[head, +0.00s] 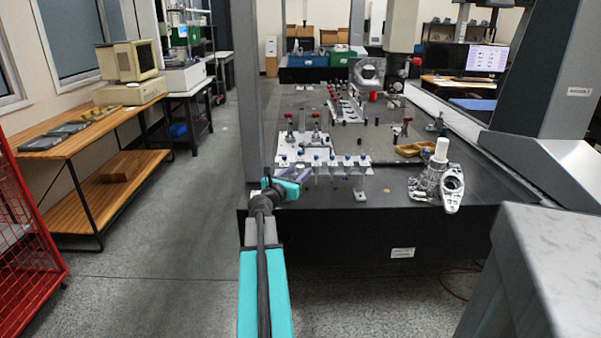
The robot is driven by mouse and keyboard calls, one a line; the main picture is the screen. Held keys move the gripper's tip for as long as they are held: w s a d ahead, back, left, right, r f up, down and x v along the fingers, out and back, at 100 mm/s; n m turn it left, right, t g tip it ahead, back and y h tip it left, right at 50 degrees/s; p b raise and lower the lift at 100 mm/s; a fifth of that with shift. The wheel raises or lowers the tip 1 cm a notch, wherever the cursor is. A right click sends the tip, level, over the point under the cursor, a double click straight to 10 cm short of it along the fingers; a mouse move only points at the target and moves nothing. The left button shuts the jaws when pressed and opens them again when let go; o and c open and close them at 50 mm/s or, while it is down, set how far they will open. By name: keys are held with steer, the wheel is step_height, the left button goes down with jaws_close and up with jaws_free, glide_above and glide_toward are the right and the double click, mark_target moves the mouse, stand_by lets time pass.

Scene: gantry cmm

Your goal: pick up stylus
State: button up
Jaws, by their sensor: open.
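A white stylus rack (345,160) stands at the front left of the dark measuring table. Several small styli with dark blue tops (332,158) hang along it in a row; at this size I cannot tell one stylus from another. My gripper (291,180) is teal and grey and is open. It is at the table's front left corner, just in front of the rack's left end. It overlaps the rack's left end in the picture, so I cannot tell if they touch. I see nothing held in it.
A grey gantry column (246,90) rises close on the left. Red-knobbed clamps (316,127) stand behind the rack.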

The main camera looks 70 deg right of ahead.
steer(key=c, duration=1.1)
steer(key=shift+c, duration=0.2)
steer(key=shift+r, duration=0.1)
